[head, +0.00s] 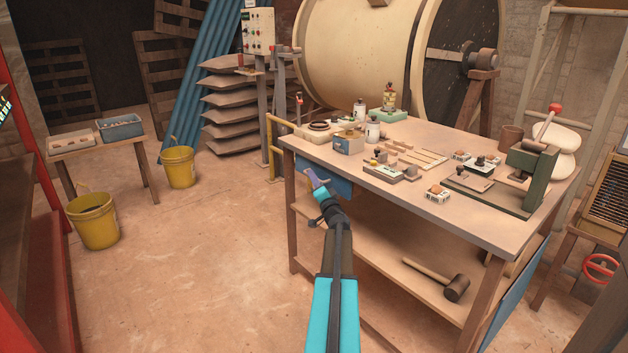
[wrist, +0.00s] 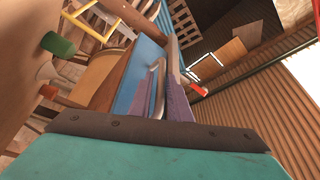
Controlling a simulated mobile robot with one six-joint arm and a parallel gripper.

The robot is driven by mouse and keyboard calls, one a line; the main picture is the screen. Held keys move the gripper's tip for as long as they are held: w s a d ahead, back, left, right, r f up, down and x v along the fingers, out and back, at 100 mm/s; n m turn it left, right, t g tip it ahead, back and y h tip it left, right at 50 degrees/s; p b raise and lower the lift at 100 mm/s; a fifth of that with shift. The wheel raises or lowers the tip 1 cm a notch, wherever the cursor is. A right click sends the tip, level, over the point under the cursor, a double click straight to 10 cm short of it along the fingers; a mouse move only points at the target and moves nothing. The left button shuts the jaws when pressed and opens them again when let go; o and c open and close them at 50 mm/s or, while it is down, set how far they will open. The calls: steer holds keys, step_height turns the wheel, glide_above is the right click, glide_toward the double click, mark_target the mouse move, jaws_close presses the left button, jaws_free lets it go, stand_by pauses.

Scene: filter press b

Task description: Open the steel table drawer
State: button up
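The table (head: 450,170) has a pale top and wooden legs. Its blue drawer front (head: 340,183) sits under the left end of the tabletop and looks about flush with the frame. In the wrist view the blue front (wrist: 130,85) fills the middle, with a thin grey handle (wrist: 158,75) on it. My gripper (head: 317,180) is just in front of the drawer, at handle height. Its purple-padded fingers (wrist: 168,98) are apart, close to the handle. I cannot tell whether the handle lies between them or touches them.
Bottles, small boxes and a green press (head: 530,180) stand on the tabletop. A mallet (head: 440,280) lies on the lower shelf. Two yellow buckets (head: 94,222) stand at left near a small side table (head: 95,143).

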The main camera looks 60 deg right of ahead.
steer(key=shift+w+d+r, duration=0.1)
steer(key=shift+w+d, duration=0.15)
steer(key=shift+w, duration=0.1)
steer(key=shift+c, duration=0.3)
jaws_close()
